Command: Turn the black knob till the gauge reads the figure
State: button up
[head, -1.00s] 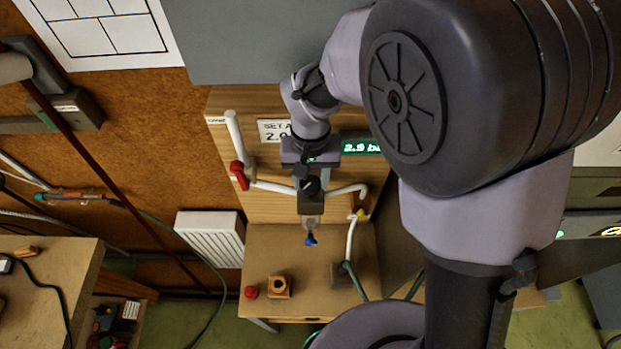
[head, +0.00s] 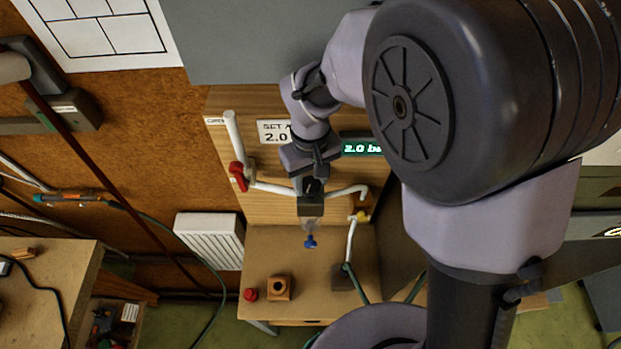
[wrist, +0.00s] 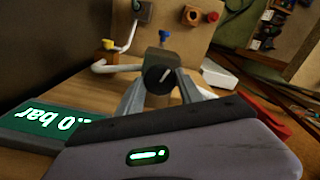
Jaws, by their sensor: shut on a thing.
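The black knob (wrist: 158,76) sits on a dark block in the pipe run, with a light pointer line on its face. My gripper (wrist: 160,88) is shut on the knob, one finger on each side. In the head view my gripper (head: 308,178) covers part of the knob. The gauge display (head: 361,148) reads 2.0 ba, its right end hidden by my arm. In the wrist view the gauge (wrist: 50,128) shows .0 bar, tilted. The sign (head: 274,132) reads SET A and 2.0, its right side hidden by my arm.
A red valve handle (head: 238,176) is left of my gripper on the white pipe. A yellow fitting (head: 361,215) is to the right. A wooden block (head: 279,288) and a red knob (head: 250,294) lie on the bench below.

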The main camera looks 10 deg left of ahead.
aim_at(310, 184)
jog(key=o, duration=1.4)
notch_tip(310, 184, up, 18)
jog(key=shift+f, duration=0.25)
